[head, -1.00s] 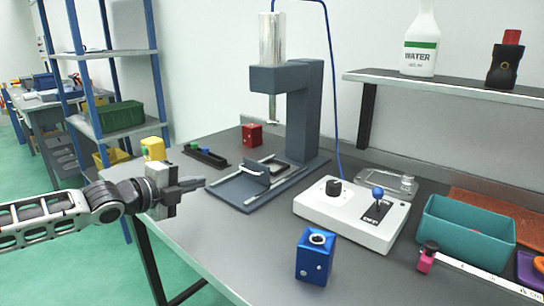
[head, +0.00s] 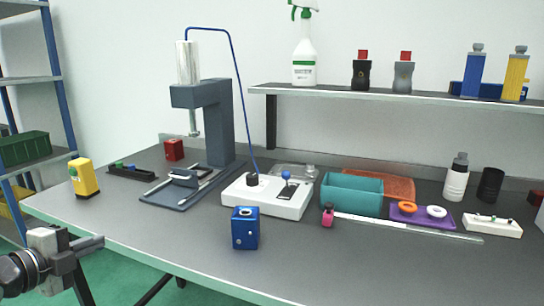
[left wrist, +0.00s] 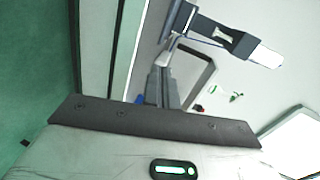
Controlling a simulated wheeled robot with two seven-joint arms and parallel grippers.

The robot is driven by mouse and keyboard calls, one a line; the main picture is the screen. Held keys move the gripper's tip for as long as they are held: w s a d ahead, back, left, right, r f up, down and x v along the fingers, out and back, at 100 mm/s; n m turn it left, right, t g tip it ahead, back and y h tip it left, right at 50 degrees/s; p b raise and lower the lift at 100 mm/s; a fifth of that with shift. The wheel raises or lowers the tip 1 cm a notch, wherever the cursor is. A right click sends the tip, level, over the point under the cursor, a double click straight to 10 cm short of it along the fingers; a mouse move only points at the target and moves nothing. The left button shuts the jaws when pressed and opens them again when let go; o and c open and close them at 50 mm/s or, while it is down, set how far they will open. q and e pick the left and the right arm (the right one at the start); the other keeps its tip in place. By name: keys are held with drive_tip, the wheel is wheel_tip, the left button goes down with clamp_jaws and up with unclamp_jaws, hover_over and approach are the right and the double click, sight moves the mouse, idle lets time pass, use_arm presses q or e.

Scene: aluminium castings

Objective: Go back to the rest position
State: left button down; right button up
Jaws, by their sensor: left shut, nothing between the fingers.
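My left gripper (head: 78,252) is at the lower left of the head view, in front of the table's left front edge and clear of everything on it. Its fingers are shut and hold nothing. In the left wrist view its fingers (left wrist: 162,88) are together, with the table edge and the press beyond them. My right gripper is in neither view.
The grey table (head: 330,262) holds a press (head: 213,125), a white control box (head: 268,198), a blue casting (head: 245,230), a yellow casting (head: 84,178), a red casting (head: 174,150) and a teal bin (head: 351,195). A blue-posted rack (head: 54,50) stands left. Green floor shows below.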

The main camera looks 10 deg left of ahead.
use_arm(q)
drive_tip(key=s+d+f+n+g, duration=0.1)
drive_tip(key=s+d+f+n, duration=0.25)
drive_tip(key=f, duration=0.45)
drive_tip(key=s+d+f+n+g, duration=0.1)
drive_tip(key=s+d+f+n, duration=0.2)
drive_tip(key=s+d+f, duration=0.35)
drive_tip(key=s+d+f+n+g, duration=0.1)
drive_tip(key=s+d+f+n, duration=0.2)
drive_tip(key=d, duration=0.5)
drive_tip(key=s+d+f+n+p, duration=0.1)
drive_tip(key=s+d+f+n, duration=0.2)
drive_tip(key=s+d+n, duration=0.2)
drive_tip(key=d+n, duration=0.3)
drive_tip(key=d, duration=0.1)
drive_tip(key=shift+s+d+f+g+p, duration=0.15)
drive_tip(key=shift+s+f+g+p, duration=0.15)
drive_tip(key=shift+s+g, duration=0.1)
